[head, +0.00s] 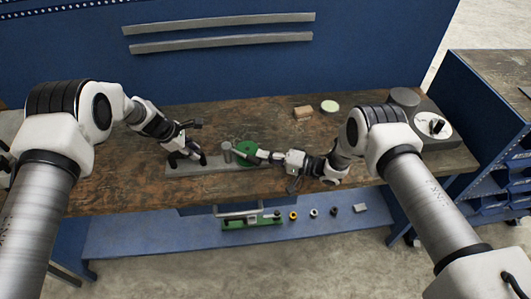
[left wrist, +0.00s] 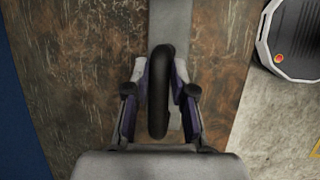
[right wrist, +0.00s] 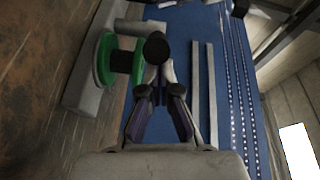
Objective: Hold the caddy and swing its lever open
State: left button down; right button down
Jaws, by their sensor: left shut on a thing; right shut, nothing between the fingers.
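The caddy has a long grey base (head: 207,168) lying on the workbench, with an upright black loop handle (left wrist: 158,92) at its left end. My left gripper (head: 186,153) is shut on that handle, with one finger on each side in the left wrist view. A grey post (head: 227,151) and a green round part (head: 248,147) stand at the caddy's right end. In the right wrist view the green part (right wrist: 105,58) has a black hub, and a round black knob (right wrist: 155,47) shows beside it. My right gripper (right wrist: 159,92) is shut and empty at the knob; I cannot tell whether they touch.
A wooden block (head: 303,112) and a pale green disc (head: 330,106) lie at the back of the workbench (head: 110,185). A grey-based device (head: 436,128) stands at the right end. Several small parts lie on the blue lower shelf (head: 150,235).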

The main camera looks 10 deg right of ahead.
jog(key=shift+s+a+m+t+h, duration=0.3)
jog(key=shift+s+a+m+t, duration=0.25)
jog(key=shift+s+t, duration=0.2)
pick_arm(q)
jog(key=shift+r, duration=0.1)
jog(key=shift+d, duration=0.1)
pick_arm(e)
jog(key=s+a, duration=0.5)
jog(key=a, duration=0.3)
jog(key=shift+s, duration=0.25)
jog(key=shift+a, duration=0.15)
jog(key=s+d+r, duration=0.1)
jog(key=s+d, duration=0.5)
jog(key=s, duration=0.3)
jog(key=shift+s+d+h, duration=0.15)
jog(key=shift+s+h, duration=0.15)
jog(key=shift+s, duration=0.1)
